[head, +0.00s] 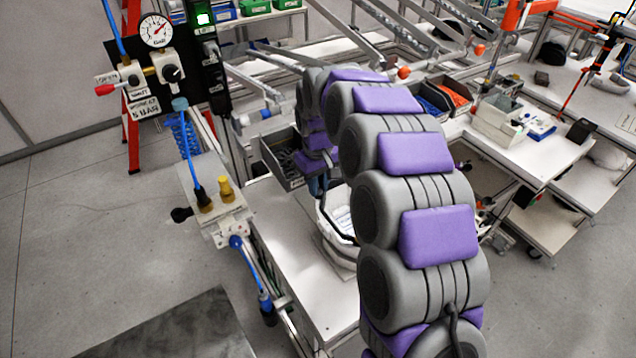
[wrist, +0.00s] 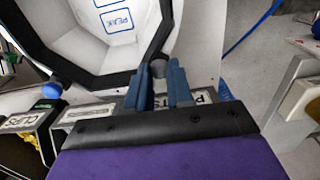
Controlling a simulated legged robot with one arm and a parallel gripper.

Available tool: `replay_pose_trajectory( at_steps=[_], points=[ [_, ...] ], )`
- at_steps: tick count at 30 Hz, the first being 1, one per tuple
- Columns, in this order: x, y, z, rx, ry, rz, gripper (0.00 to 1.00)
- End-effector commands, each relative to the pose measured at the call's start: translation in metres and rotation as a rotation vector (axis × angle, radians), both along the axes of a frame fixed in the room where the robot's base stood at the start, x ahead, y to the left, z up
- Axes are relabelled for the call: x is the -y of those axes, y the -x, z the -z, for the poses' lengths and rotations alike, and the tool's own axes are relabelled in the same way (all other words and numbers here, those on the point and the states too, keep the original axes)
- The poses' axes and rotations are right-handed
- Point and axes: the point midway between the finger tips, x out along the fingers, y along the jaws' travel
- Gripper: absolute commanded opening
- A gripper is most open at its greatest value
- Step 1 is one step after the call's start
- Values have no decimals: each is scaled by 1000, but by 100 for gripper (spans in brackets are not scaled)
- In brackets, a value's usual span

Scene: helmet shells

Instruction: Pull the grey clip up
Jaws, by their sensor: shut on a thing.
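The helmet shell (wrist: 65,52) shows its white inside and thick black rim at the upper left of the wrist view. In the head view the white shell (head: 336,212) is partly hidden behind my arm. My gripper (wrist: 160,78) has its blue-grey fingers close together at the shell's rim. They are shut on a small dark grey piece, the grey clip (wrist: 160,64), of which only the part between and just past the fingertips shows. In the head view my gripper (head: 318,185) is small and mostly hidden by my arm, above the shell.
An open bin labelled CLIPS (wrist: 22,125) and a labelled bin (wrist: 85,112) sit beside my gripper. A grey bin (head: 280,160) stands on the white bench (head: 290,255). A post with a blue-hosed valve block (head: 212,200) rises at the bench's left.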

Motion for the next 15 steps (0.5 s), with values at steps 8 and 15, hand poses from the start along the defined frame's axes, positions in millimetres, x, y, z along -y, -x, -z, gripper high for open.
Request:
replay_pose_trajectory(
  at_steps=[8,15],
  points=[
    [0,0,-14,1,-2,1,0],
    [0,0,-12,0,-1,0,0]
  ],
)
